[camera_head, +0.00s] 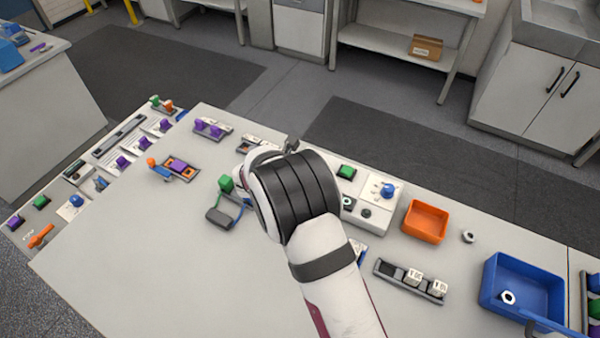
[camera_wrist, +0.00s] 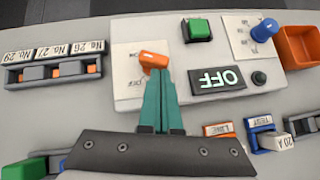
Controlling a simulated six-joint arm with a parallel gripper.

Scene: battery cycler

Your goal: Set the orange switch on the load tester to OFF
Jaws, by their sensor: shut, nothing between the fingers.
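The load tester is a pale panel (camera_wrist: 130,92) in the wrist view, and part of it shows right of my arm in the head view (camera_head: 376,178). Its orange switch (camera_wrist: 152,59) is a small lever on a white plate at the panel's left. A dark display (camera_wrist: 218,80) beside it shows OFF, upside down in this view. My gripper (camera_wrist: 159,73) is shut with nothing between its teal fingers. The fingertips are right at the switch and overlap its near edge; I cannot tell if they touch. In the head view my arm hides the switch and fingers.
The panel also has a green button (camera_wrist: 197,29), a blue knob (camera_wrist: 264,31) and a dark round button (camera_wrist: 259,78). A battery rack (camera_wrist: 55,73) stands to the left. An orange bin (camera_head: 425,221) and a blue bin (camera_head: 522,289) stand right. The bench's front middle is clear.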

